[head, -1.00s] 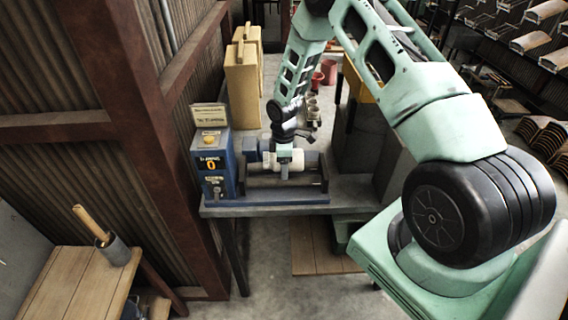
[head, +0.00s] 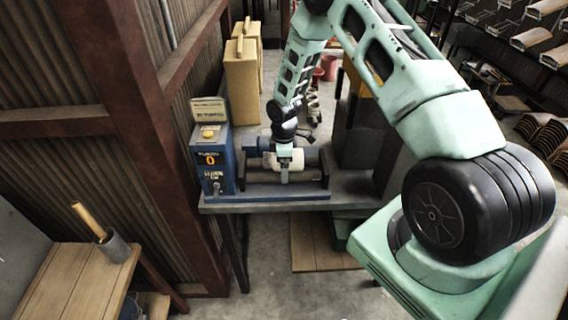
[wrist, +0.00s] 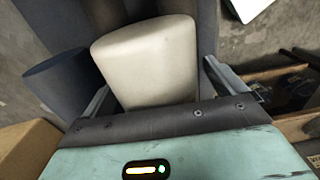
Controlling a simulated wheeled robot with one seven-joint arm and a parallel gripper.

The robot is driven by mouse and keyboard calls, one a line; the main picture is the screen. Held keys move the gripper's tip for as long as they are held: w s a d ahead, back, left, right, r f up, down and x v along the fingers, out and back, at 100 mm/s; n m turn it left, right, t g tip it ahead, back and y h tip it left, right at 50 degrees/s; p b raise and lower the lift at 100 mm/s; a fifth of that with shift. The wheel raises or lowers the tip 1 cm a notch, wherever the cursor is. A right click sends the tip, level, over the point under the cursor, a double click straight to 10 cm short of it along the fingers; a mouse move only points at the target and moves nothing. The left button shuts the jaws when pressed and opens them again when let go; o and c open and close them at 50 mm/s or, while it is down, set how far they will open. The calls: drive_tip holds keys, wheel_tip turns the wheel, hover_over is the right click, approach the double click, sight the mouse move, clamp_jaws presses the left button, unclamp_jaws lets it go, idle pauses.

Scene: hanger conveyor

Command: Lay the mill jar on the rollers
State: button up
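The pale mill jar (head: 295,161) lies on its side at the roller stand (head: 282,192), level with the dark rollers (head: 308,173); whether it bears fully on them is hard to see. My gripper (head: 284,176) is down over the jar from above. In the wrist view the jar (wrist: 152,62) sits between the two fingers of my gripper (wrist: 157,80), one on each side. A narrow gap seems to show beside the right finger, but contact is unclear. The jar's lower part is hidden by my gripper.
A blue control box (head: 212,162) with a yellow button stands left of the rollers on the grey bench (head: 255,208). Tan cases (head: 242,85) stand behind it. Red cups (head: 328,68) are farther back. A wooden side table (head: 75,280) is at the lower left.

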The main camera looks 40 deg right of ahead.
wheel_tip(320, 180, up, 17)
drive_tip(key=b, duration=0.4)
drive_tip(key=shift+w+d+r+b, duration=0.15)
drive_tip(key=shift+r+b, duration=0.05)
drive_tip(key=shift+b, duration=0.15)
idle(0.4)
drive_tip(key=s+a+r+m+b, duration=0.1)
drive_tip(key=s+a, duration=0.4)
drive_tip(key=a, duration=0.4)
drive_tip(key=s+a+r+b, duration=0.2)
drive_tip(key=s+a, duration=0.2)
drive_tip(key=a, duration=0.4)
drive_tip(key=s+a+m+b, duration=0.1)
drive_tip(key=s+a, duration=0.4)
drive_tip(key=s, duration=0.6)
drive_tip(key=s+a+m+b, duration=0.1)
drive_tip(key=s+a, duration=0.3)
drive_tip(key=s, duration=0.7)
drive_tip(key=shift+a+f, duration=0.2)
drive_tip(key=shift+a, duration=0.15)
